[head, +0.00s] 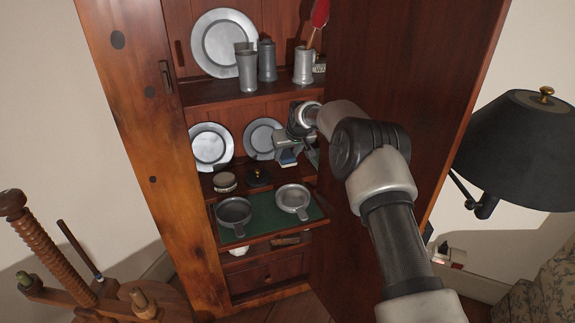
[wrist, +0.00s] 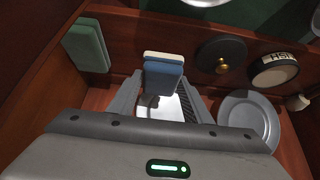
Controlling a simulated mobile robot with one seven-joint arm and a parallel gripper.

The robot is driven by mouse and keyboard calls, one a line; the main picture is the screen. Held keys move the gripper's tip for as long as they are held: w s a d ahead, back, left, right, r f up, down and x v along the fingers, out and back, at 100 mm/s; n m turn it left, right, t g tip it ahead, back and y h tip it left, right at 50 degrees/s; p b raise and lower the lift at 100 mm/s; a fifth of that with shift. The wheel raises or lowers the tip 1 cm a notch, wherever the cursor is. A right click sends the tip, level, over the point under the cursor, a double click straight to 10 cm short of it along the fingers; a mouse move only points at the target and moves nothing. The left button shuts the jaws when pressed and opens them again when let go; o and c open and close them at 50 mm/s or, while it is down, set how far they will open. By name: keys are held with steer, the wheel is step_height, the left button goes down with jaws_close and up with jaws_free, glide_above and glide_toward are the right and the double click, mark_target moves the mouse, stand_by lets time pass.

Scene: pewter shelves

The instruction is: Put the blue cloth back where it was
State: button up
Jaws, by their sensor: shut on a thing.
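The blue cloth (head: 287,157) looks like a small folded pad, blue with a pale cream edge. It also shows in the wrist view (wrist: 163,78), upright between my fingertips. My gripper (head: 291,148) is shut on it and holds it inside the cabinet, over the middle shelf (head: 290,176) and in front of the right plate. The fingers show below the cloth in the wrist view (wrist: 160,95). Whether the cloth touches the shelf cannot be told.
A round tin (head: 224,182) and a black lid with a brass knob (head: 258,177) stand on the middle shelf. A green block (wrist: 87,45) sits across from them. A green-lined pull-out board (head: 265,226) below holds two pewter bowls. The open door (head: 425,70) flanks my arm.

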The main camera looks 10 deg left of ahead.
mark_target(287, 164)
step_height(287, 164, down, 5)
steer(key=shift+r+b, duration=0.2)
steer(key=shift+b, duration=0.45)
steer(key=shift+w, duration=0.2)
steer(key=shift+f, duration=0.2)
steer(key=o, duration=0.9)
steer(key=shift+r, duration=0.1)
